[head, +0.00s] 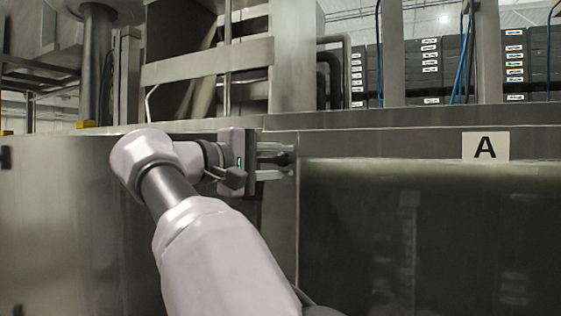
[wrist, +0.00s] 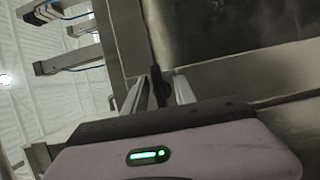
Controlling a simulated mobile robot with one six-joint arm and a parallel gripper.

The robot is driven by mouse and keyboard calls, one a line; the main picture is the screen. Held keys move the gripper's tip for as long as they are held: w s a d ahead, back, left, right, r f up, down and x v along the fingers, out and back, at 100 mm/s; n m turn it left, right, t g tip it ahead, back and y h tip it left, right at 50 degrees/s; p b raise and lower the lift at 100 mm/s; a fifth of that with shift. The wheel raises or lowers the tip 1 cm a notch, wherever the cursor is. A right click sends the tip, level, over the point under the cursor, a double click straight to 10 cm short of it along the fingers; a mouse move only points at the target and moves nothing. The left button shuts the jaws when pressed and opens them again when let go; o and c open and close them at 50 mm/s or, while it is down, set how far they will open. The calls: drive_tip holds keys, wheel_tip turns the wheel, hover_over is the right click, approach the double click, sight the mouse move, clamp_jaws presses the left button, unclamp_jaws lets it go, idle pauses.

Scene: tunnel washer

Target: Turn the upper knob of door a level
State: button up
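Door a is the dark, glossy panel (head: 400,230) on the right in the head view, marked by a white plate with a black "A" (head: 486,147). My gripper (head: 288,162) is at the grey post by the door's upper left corner, its two fingers apart, one above the other. A small dark part, which looks like the upper knob (head: 284,158), shows between the fingertips. In the wrist view a dark narrow piece, likely the knob (wrist: 158,84), lies between my fingers (wrist: 162,88), with gaps showing beside it. The knob's exact angle is mostly hidden.
A long metal ledge (head: 420,115) runs above the door. Metal frames and a pipe (head: 345,65) stand behind it, with stacks of dark crates (head: 425,70) farther back. A grey metal housing (head: 60,200) lies left of my arm. The door's front is clear.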

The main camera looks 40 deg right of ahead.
drive_tip(key=shift+s+a, duration=0.1)
drive_tip(key=shift+a, duration=0.35)
drive_tip(key=a, duration=1.6)
drive_tip(key=shift+a+p, duration=0.3)
